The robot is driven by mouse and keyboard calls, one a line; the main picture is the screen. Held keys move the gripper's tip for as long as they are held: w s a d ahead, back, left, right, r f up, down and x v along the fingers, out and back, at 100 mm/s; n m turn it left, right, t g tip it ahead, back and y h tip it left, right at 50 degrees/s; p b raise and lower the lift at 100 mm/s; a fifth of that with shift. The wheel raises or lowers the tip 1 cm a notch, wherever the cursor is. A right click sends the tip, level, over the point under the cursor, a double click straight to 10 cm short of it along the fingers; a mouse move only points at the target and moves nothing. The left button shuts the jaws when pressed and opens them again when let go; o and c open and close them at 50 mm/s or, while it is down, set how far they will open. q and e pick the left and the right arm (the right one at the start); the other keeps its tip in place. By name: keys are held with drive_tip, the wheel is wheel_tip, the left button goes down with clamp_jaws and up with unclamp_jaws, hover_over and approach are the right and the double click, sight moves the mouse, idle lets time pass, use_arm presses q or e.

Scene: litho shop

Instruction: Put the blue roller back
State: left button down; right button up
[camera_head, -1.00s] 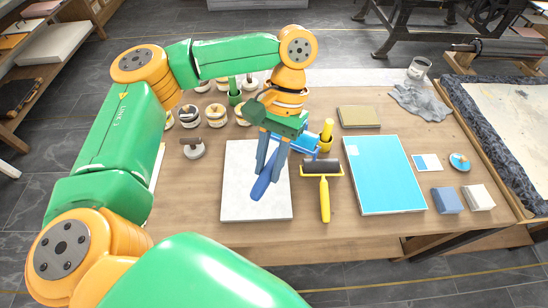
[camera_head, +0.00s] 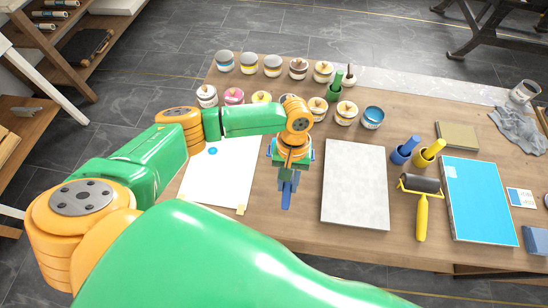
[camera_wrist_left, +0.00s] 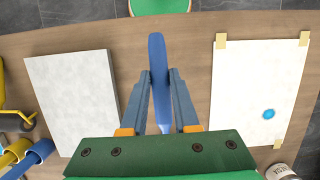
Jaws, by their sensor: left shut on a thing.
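My left gripper (camera_head: 287,183) is shut on a blue handle (camera_head: 286,199), taken to be the blue roller's. The handle also shows between the fingers in the left wrist view (camera_wrist_left: 157,70); any roller head is hidden behind the gripper. The gripper is over the table between the grey-white slab (camera_head: 355,185) and the taped white sheet (camera_head: 225,175). A blue holder (camera_head: 404,151) and a yellow holder (camera_head: 430,152) stand right of the slab, with no roller visible in them. My right gripper is not in view.
A yellow-handled roller (camera_head: 421,212) with a dark drum lies right of the slab, beside a bright blue panel (camera_head: 479,200). Several ink jars, such as the blue one (camera_head: 373,117), stand at the back. A grey rag (camera_head: 518,130) lies at the far right.

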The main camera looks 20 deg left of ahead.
use_arm(q)
drive_tip(key=shift+s+d+f, duration=0.15)
drive_tip(key=shift+d+f, duration=0.15)
drive_tip(key=shift+d, duration=0.2)
wheel_tip(320, 180, down, 6)
drive_tip(key=b, duration=0.6)
drive_tip(key=shift+a+r+b, duration=0.15)
drive_tip(key=shift+r+b, duration=0.05)
drive_tip(key=shift+b, duration=0.15)
drive_tip(key=shift+f+b, duration=0.3)
drive_tip(key=shift+f, duration=1.1)
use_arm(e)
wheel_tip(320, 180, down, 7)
use_arm(q)
drive_tip(key=shift+f, duration=0.1)
drive_tip(key=c, duration=0.6)
unclamp_jaws()
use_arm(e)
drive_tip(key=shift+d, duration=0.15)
